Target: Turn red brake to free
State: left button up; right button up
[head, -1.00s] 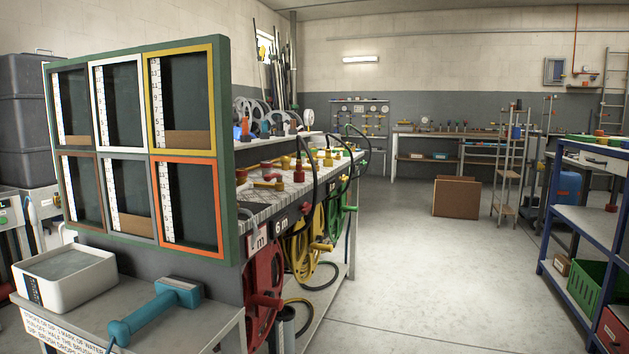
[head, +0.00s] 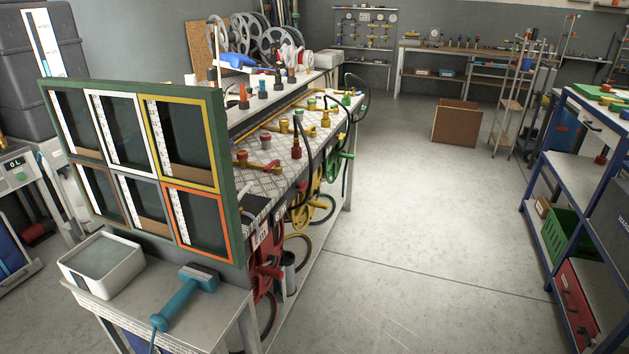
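The red hose reel (head: 264,272) hangs at the near end of the bench (head: 268,182), low on its right side and partly hidden by the gauge board. On the tread-plate top stand a red-and-brass knob (head: 265,141), a red nozzle-like fitting (head: 296,152) and a brass lever with a red end (head: 243,160). I cannot tell which of these red parts is the brake or how it is set. Neither of my grippers shows in the head view.
A green board (head: 236,200) with several framed windows blocks the bench's near left. Before it, a small table (head: 232,306) bears a white basin (head: 102,264) and a teal tool (head: 184,296). A blue shelf rack (head: 583,210) stands right. The floor (head: 400,200) between is clear.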

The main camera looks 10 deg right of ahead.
aim_at(304, 186)
jog(key=i+l+u, duration=0.2)
jog(key=i+l, duration=0.15)
jog(key=l, duration=0.25)
jog(key=i+l+u, duration=0.2)
jog(key=i+l, duration=0.15)
jog(key=l, duration=0.3)
jog(key=i+l+u, duration=0.1)
jog(key=l, duration=0.25)
jog(key=i+l+u, duration=0.1)
jog(key=l, duration=0.25)
jog(key=i+l+u, duration=0.1)
jog(key=l, duration=0.25)
jog(key=i, duration=0.1)
